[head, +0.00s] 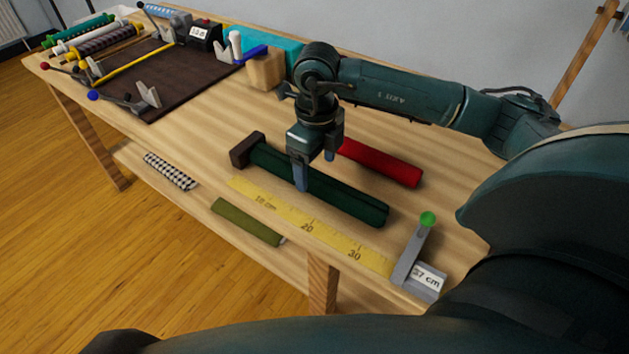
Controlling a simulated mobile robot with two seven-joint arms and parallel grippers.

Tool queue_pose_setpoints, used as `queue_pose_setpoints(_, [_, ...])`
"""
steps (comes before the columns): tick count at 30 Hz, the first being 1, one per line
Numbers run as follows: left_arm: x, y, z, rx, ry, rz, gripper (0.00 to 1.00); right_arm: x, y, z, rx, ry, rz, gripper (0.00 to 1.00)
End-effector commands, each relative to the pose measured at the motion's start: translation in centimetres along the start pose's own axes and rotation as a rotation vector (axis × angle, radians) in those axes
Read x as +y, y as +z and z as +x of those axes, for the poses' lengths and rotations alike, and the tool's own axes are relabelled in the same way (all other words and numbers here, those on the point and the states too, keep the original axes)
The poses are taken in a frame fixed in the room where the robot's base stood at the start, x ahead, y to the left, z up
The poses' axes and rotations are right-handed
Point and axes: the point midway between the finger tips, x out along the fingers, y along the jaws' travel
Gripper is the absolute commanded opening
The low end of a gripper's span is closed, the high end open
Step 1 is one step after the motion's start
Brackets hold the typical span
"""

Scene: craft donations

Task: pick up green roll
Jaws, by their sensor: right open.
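A dark green roll (345,200) lies on the table beside a yellow ruler strip, its far left end against a small brown block (246,149). My right gripper (317,170) points down over the roll's left half, with its fingers apart. One finger shows on the near side of the roll and the other towards the far side. Whether the fingers touch the roll is hard to tell. Part of the roll is hidden behind the near finger. My left gripper is not in view.
A red roll (383,163) lies just behind the green one. The yellow ruler (290,222) runs along the front edge to a grey stop (408,259) with a green knob. An olive roll (247,221) and a checkered roll (170,171) lie on the lower shelf. A dark mat (160,85) is at the back left.

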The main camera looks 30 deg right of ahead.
Motion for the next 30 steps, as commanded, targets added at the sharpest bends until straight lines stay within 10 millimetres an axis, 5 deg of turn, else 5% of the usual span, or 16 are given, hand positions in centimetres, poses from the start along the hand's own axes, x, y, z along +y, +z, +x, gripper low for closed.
queue_pose_setpoints(6, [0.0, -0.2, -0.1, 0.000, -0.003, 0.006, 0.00, 0.2, 0.2, 3.3, 0.004, 0.002, -0.001, 0.75])
queue_pose_setpoints(16, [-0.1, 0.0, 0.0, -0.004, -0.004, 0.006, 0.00, 0.2, 0.2, 4.0, 0.001, 0.000, -0.002, 0.75])
queue_pose_setpoints(30, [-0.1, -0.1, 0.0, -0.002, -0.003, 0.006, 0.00, 0.2, 0.2, 4.0, 0.001, 0.001, -0.001, 0.36])
